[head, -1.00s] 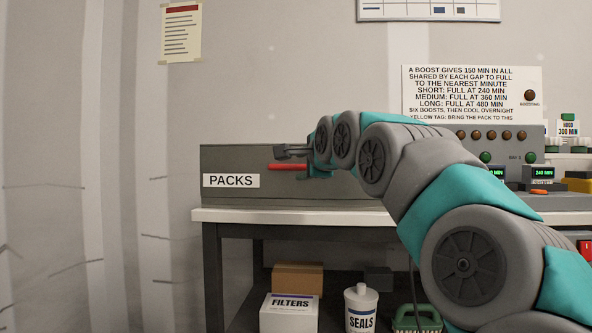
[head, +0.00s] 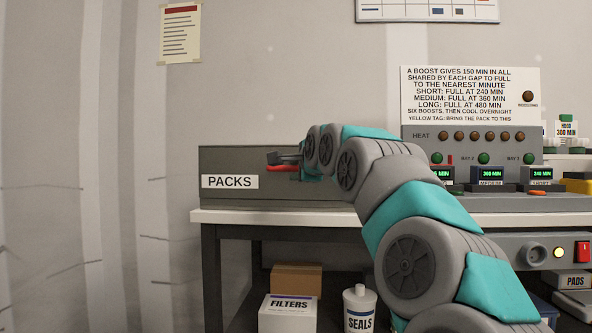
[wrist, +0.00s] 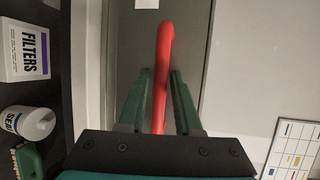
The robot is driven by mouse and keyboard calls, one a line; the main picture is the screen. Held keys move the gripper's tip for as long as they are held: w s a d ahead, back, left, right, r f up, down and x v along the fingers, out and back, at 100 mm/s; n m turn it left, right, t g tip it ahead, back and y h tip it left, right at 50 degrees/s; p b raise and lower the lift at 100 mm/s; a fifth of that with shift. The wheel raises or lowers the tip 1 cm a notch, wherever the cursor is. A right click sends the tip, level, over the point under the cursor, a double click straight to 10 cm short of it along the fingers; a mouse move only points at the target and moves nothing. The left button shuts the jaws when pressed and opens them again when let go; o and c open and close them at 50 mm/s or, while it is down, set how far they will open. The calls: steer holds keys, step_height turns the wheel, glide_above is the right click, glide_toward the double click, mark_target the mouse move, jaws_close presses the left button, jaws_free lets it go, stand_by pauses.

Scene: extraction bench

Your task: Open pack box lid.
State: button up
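The pack box (head: 228,160) is a grey box labelled PACKS at the left end of the bench. Its lid looks shut in the head view. A red bar handle (head: 280,169) is on its front; it also shows in the wrist view (wrist: 164,55). My gripper (head: 276,158) is at the handle, partly covering it. In the wrist view, the two green fingers of my gripper (wrist: 160,78) stand open on either side of the handle, with a gap on each side. The right part of the box is hidden behind my arm.
The bench top (head: 290,217) has a clear front edge. A control panel (head: 465,150) with lamps and displays stands to the right. Below are a FILTERS box (head: 288,318) and a SEALS bottle (head: 359,305). The wall is behind the box.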

jaws_close()
stand_by(1.1)
